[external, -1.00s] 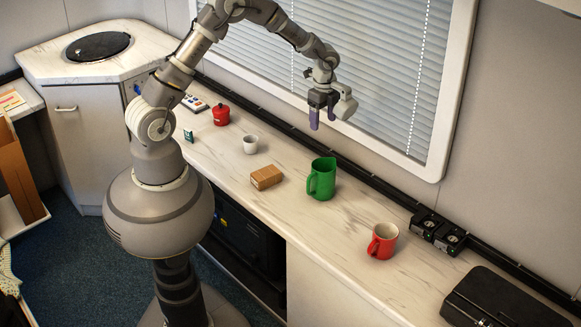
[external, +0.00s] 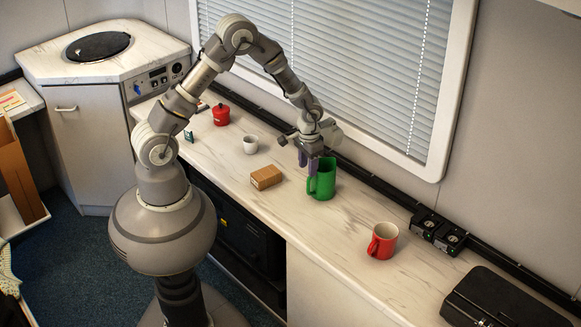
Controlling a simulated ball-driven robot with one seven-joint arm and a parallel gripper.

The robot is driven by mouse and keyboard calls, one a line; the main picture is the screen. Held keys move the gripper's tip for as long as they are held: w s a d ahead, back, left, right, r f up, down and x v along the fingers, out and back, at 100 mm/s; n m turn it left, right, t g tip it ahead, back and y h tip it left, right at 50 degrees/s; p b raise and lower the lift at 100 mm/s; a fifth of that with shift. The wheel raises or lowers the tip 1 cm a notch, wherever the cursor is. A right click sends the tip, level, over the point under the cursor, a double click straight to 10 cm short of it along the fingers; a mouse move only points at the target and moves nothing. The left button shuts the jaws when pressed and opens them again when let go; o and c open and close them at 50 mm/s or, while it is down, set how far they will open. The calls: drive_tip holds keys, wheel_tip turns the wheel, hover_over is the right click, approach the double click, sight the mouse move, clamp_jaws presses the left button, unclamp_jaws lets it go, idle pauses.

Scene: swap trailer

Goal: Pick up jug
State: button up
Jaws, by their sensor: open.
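The green jug (external: 323,181) stands upright on the counter, its handle toward the left front. My gripper (external: 308,163) points down at the jug's upper left side, close to the rim and handle. Its purple fingers are open and overlap the jug's left edge in this view. I cannot tell whether they touch it or how the handle lies between them.
A brown box (external: 266,177) lies left of the jug on the counter (external: 345,222). A white cup (external: 250,145) and a red lidded pot (external: 221,115) stand further left. A red mug (external: 382,241) stands to the right, near black devices (external: 437,231). The window blind (external: 370,80) is behind.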

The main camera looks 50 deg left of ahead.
sight(308, 182)
wheel_tip(308, 182, down, 8)
drive_tip(key=b, duration=0.3)
drive_tip(key=shift+d+f, duration=0.1)
drive_tip(key=shift+d, duration=0.05)
drive_tip(key=shift+c, duration=0.4)
clamp_jaws()
